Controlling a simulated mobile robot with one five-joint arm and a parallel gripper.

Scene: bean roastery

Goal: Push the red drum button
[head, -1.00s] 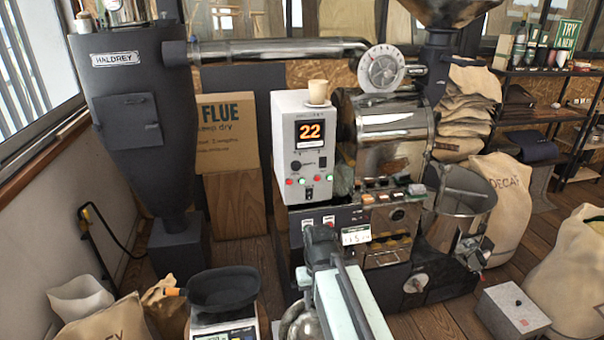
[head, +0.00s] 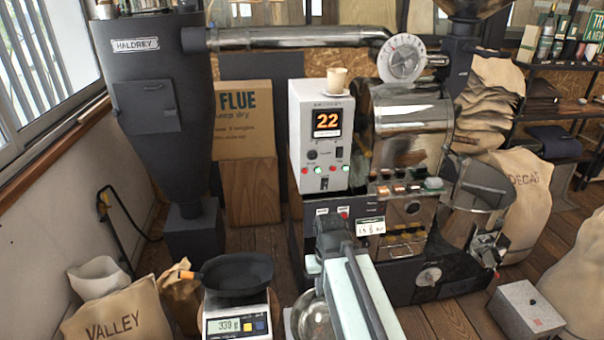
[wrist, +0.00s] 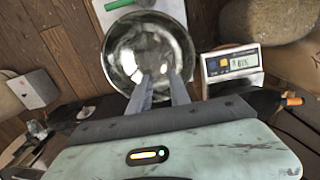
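The white control box (head: 321,140) with an orange "22" display stands on the roaster. Another red button (head: 344,213) is on the dark panel (head: 350,235) below. Their labels are too small to read, so I cannot tell which is the drum button. My gripper (wrist: 160,76) shows in the wrist view with its two fingers apart and nothing between them, above a steel bowl (wrist: 125,55). In the head view my arm crosses in front of the lower panel; my fingertips cannot be made out there.
A scale (head: 238,318) with a black pan (head: 237,270) stands left of my arm. The "VALLEY" sack (head: 118,318) is further left. A grey box (head: 525,311) is on the floor at right. A beige cup (head: 337,80) stands on the control box.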

